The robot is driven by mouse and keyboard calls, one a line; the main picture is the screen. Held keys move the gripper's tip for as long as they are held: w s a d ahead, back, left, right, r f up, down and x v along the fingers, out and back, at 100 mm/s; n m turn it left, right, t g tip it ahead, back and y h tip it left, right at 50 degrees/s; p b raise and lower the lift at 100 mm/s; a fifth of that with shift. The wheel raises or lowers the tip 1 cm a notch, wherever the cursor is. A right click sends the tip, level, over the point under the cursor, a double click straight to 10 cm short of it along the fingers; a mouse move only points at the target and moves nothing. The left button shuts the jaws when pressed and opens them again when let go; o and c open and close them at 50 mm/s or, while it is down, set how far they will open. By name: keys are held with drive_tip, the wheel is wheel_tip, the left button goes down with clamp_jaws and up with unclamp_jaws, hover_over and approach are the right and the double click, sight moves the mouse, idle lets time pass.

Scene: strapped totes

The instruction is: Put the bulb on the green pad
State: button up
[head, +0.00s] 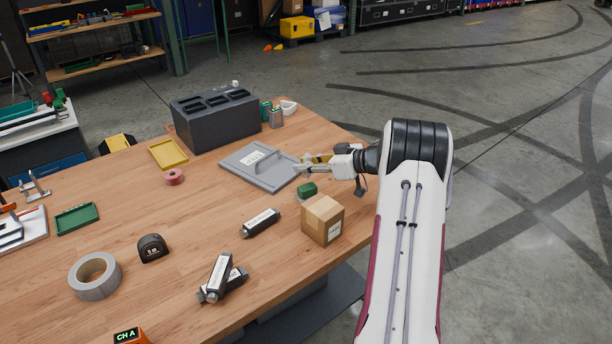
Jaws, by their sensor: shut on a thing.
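My gripper (303,169) is at the right end of the grey panel with a handle (245,176), low over the table. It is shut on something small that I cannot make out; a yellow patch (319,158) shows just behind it. I cannot pick out a bulb for certain. A small white thing (235,83) shows at the back edge of the dark grey tote. A small green block-like thing (307,189) lies just in front of my gripper; I cannot tell if it is the green pad. A shallow green tray (77,218) lies at the left.
The dark grey tote (217,126) with open compartments stands at the back. A cardboard box (323,219) is near the right edge.

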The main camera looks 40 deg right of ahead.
sight(306, 175)
idle(0.3)
drive_tip(key=shift+f, duration=1.85)
drive_tip(key=shift+f, duration=0.2)
drive_tip(key=o, duration=1)
drive_tip(key=shift+o, duration=0.2)
drive_tip(key=shift+r, duration=0.1)
drive_tip(key=shift+r, duration=0.15)
drive_tip(key=v, duration=1.2)
